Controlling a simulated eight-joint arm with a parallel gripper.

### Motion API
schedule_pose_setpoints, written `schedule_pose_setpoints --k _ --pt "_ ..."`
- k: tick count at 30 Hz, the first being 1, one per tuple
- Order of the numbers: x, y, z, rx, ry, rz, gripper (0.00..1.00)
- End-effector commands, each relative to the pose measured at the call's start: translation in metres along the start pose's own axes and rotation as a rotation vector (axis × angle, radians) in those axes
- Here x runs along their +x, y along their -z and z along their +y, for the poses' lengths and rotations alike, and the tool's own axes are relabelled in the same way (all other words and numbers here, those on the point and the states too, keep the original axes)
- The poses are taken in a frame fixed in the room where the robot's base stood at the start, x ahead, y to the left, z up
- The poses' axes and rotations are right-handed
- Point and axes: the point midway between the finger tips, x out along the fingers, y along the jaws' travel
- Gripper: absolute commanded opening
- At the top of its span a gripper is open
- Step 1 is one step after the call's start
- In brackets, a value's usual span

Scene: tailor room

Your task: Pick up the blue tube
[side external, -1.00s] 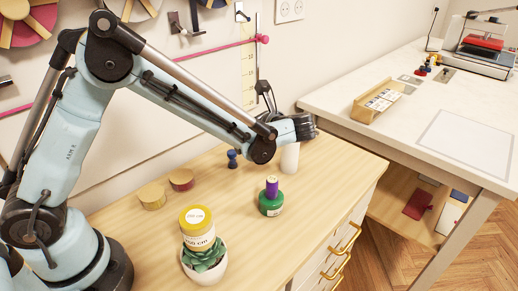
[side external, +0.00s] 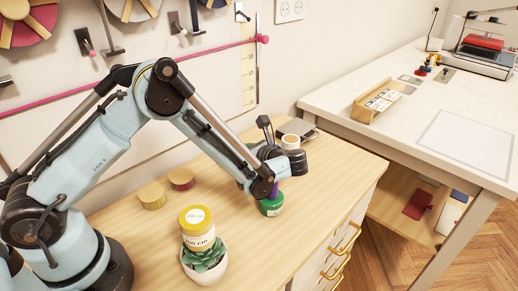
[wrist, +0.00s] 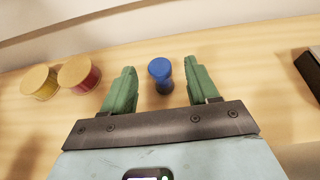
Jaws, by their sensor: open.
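The blue tube (wrist: 160,72) stands small and upright on the wooden top in the wrist view. It lies between the two green fingers of my gripper (wrist: 160,66), which are open with a gap on each side of the tube.
Yellow (side external: 152,196) and red spools (side external: 181,179) sit left.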

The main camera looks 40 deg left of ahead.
Motion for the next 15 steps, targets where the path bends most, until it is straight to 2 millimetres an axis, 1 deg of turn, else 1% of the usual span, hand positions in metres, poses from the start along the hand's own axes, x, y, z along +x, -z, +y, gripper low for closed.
schedule_pose_setpoints --k 1,3,11,14,15 --pt "0.0060 0.0000 0.0003 0.000 -0.001 0.000 0.59" --pt "0.0103 -0.0001 0.0002 0.000 0.000 0.000 0.59" --pt "0.0119 -0.0002 0.0001 0.000 0.002 0.000 0.59" --pt "0.0118 -0.0002 0.0001 0.000 0.002 0.000 0.45" --pt "0.0118 -0.0002 0.0001 0.000 0.002 0.000 0.39"
